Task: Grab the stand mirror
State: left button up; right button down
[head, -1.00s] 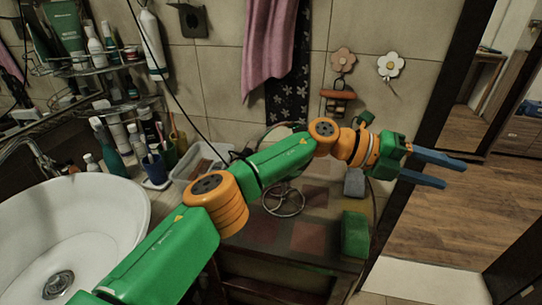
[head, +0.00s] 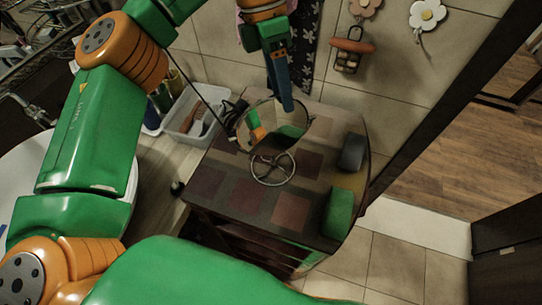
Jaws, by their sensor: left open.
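The stand mirror (head: 266,122) stands on the checkered top of a small cabinet, with a round glass and a ring-shaped wire base (head: 273,168). Its glass reflects orange and green parts of my arm. My left gripper (head: 285,102) is open and points down, its blue fingers over the top edge of the mirror. The fingers overlap each other in this view, so I cannot tell whether they touch the mirror or straddle its rim. My right gripper is not in view.
On the cabinet top (head: 240,195), a grey block (head: 352,152) and a green block (head: 338,212) lie to the right of the mirror. A white bin (head: 188,125) stands to the left. The tiled wall is close behind. Flower hooks (head: 427,14) hang at upper right.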

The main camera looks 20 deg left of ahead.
aim_at(273, 121)
pick_arm(q)
jog(key=shift+s+a+r+y, duration=0.7)
jog(key=shift+s+a+y, duration=0.1)
jog(key=shift+s+a, duration=0.2)
jog(key=shift+s+a+f+b, duration=0.15)
jog(key=shift+s+f+b, duration=0.05)
jog(key=shift+f+b, duration=0.1)
jog(key=x, duration=0.2)
jog(key=p+x, duration=0.1)
jog(key=x, duration=0.1)
jog(key=w+d+x, duration=0.1)
jog(key=x, duration=0.1)
jog(key=shift+s+f, duration=0.1)
jog(key=shift+f, duration=0.05)
grip_shut()
